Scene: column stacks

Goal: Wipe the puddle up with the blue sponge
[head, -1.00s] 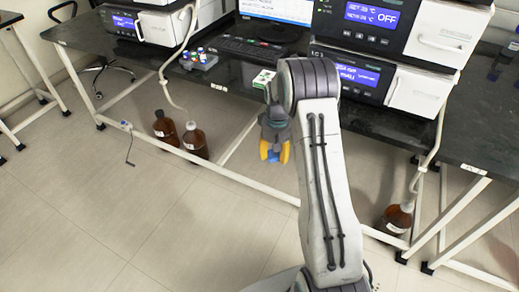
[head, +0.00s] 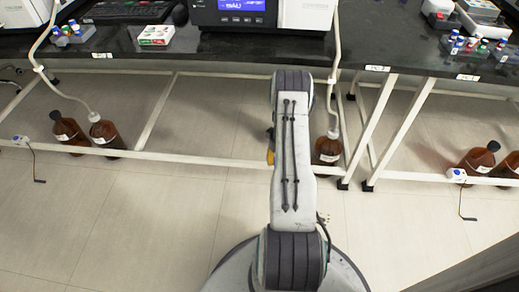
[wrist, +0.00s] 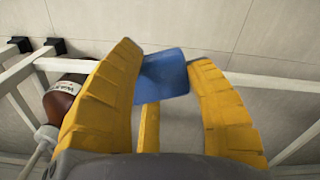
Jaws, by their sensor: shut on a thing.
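My gripper (wrist: 165,56) has yellow fingers closed on the blue sponge (wrist: 163,80) in the wrist view. The sponge shows between the fingertips, tilted, with the grey floor behind it. In the head view, only a bit of a yellow finger (head: 270,157) shows at the left of my arm, and the sponge is hidden behind the arm. I see no puddle in either view.
A black bench (head: 150,40) runs across the back, with a white lower rail (head: 200,160) and legs. Brown bottles stand under it at left (head: 106,135), centre (head: 328,150) and right (head: 478,158). A vial rack (head: 480,47) is on the bench. The floor at lower left is clear.

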